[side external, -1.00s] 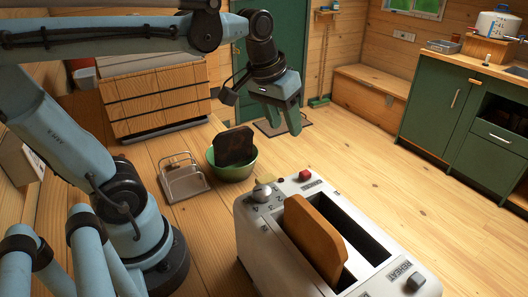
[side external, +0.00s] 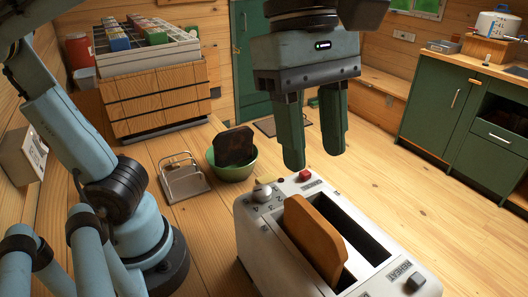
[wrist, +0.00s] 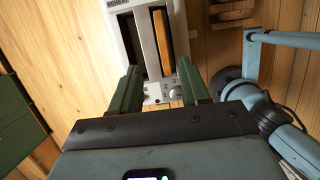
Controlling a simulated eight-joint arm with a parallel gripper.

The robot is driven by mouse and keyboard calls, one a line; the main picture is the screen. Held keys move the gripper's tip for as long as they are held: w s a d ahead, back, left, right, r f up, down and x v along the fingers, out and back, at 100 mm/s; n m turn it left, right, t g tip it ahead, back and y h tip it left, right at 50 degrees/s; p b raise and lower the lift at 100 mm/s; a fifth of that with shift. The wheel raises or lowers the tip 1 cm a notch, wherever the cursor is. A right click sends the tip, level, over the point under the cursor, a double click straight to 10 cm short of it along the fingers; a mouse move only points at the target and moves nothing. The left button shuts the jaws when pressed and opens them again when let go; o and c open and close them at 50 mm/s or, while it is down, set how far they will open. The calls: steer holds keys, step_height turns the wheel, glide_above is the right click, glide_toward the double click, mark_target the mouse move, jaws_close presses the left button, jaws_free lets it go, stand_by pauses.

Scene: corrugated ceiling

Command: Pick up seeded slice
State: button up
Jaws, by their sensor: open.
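A brown bread slice (side external: 314,240) stands upright in one slot of the white toaster (side external: 262,240), its upper part sticking out; the other slot looks empty. The slice also shows in the wrist view (wrist: 161,40). A darker slice (side external: 235,147) leans upright in a green bowl (side external: 232,173) behind the toaster. I cannot make out seeds clearly on either slice. My gripper (side external: 314,158) is open and empty, fingers pointing down, above the toaster's far end in the side view. In the wrist view its fingers (wrist: 160,72) straddle the toaster's near end, with the slice beyond them.
A metal rack (side external: 185,181) stands left of the bowl. A wooden chest (side external: 160,100) carries a white grid tray (side external: 145,50) with coloured packets. The toaster has a knob (side external: 262,193) and a red button (side external: 305,176) at its far end. The wooden surface around the rack is clear.

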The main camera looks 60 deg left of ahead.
mark_target(314, 213)
steer(key=shift+s+d+f, duration=0.1)
steer(key=shift+d+f, duration=0.05)
steer(key=shift+f, duration=0.05)
steer(key=x, duration=0.6)
steer(key=shift+x, duration=2.8)
steer(key=shift+s+a+f, duration=0.1)
steer(key=shift+a+f, duration=0.1)
steer(key=shift+f, duration=0.1)
steer(key=c, duration=0.8)
steer(key=shift+r, duration=0.15)
